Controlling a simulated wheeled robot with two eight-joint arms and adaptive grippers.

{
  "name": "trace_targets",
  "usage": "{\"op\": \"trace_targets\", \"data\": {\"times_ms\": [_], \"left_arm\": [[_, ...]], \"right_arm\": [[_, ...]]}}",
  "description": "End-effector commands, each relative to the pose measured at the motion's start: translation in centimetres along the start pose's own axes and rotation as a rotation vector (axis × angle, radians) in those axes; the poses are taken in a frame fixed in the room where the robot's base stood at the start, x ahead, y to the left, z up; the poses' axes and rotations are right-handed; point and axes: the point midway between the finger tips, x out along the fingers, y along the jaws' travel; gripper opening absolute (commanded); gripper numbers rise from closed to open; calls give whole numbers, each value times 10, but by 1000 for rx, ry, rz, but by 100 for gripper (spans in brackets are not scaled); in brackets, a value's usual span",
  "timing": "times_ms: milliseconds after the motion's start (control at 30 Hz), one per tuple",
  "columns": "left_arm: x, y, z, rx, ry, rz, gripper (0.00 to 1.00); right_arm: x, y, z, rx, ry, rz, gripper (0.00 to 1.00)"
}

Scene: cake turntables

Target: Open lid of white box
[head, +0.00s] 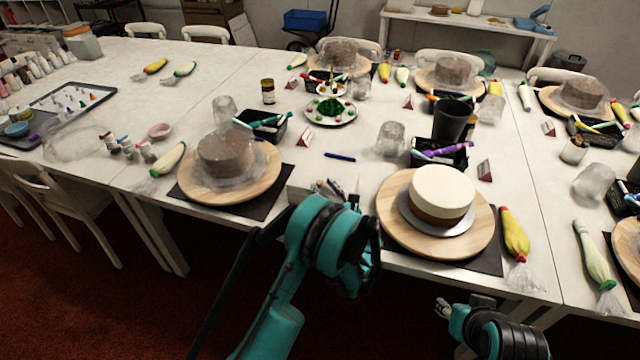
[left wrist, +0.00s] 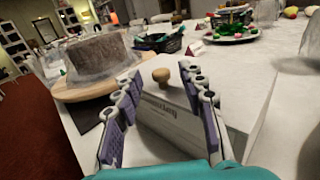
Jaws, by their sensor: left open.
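The white box (left wrist: 165,110) has a round wooden knob (left wrist: 162,74) on its lid and dark lettering on its front, and the lid looks closed. In the head view the white box (head: 303,184) stands at the table's front edge between two cake boards, mostly hidden by my left arm. My left gripper (left wrist: 160,88) is open, with its fingers on either side of the box and the knob between and just beyond the tips. I cannot tell whether they touch. In the head view my left gripper (head: 328,188) is small above the box. My right gripper (head: 444,308) shows partly, low in front of the table.
A wrapped brown cake (head: 225,154) on a wooden board is left of the box. A white-topped cake (head: 442,193) on another board is right. A blue pen (head: 340,157) lies behind the box. Black trays, glasses and piping bags stand further back.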

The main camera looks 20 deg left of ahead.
Motion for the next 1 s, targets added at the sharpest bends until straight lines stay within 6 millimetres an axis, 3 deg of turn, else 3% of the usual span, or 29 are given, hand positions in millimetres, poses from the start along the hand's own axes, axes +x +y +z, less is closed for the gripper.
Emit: {"op": "trace_targets", "data": {"times_ms": [200, 533, 567, 700, 1000], "left_arm": [[28, 0, -1, 1, -1, 1, 41], [33, 0, 1, 2, -1, -2, 41], [33, 0, 1, 2, -1, -2, 38], [33, 0, 1, 2, -1, -2, 1], [33, 0, 1, 3, 0, -2, 0]], "right_arm": [[7, 0, 5, 0, 0, 0, 40], [7, 0, 5, 0, 0, 0, 40], [7, 0, 5, 0, 0, 0, 40], [7, 0, 5, 0, 0, 0, 40], [7, 0, 5, 0, 0, 0, 40]]}}
